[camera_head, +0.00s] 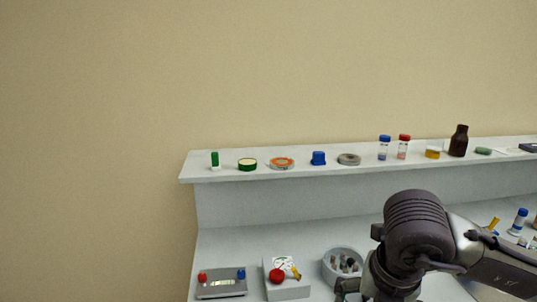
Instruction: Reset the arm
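My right arm (414,232) comes in from the right side and bends downward over the worktop. Its grey and dark wrist section reaches the bottom edge of the view. Only a small part of my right gripper (348,286) shows at the bottom edge, beside the round grey holder. Its fingertips are cut off or hidden, so I cannot tell whether it is open or shut. My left arm and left gripper are not in view.
A shelf (230,176) carries several small items, including a brown bottle (459,142). Below, the worktop (250,243) holds a grey tray (221,291), a white box (288,291) and a round grey holder (328,268). Vials (519,220) stand at the right. The worktop's left rear is bare.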

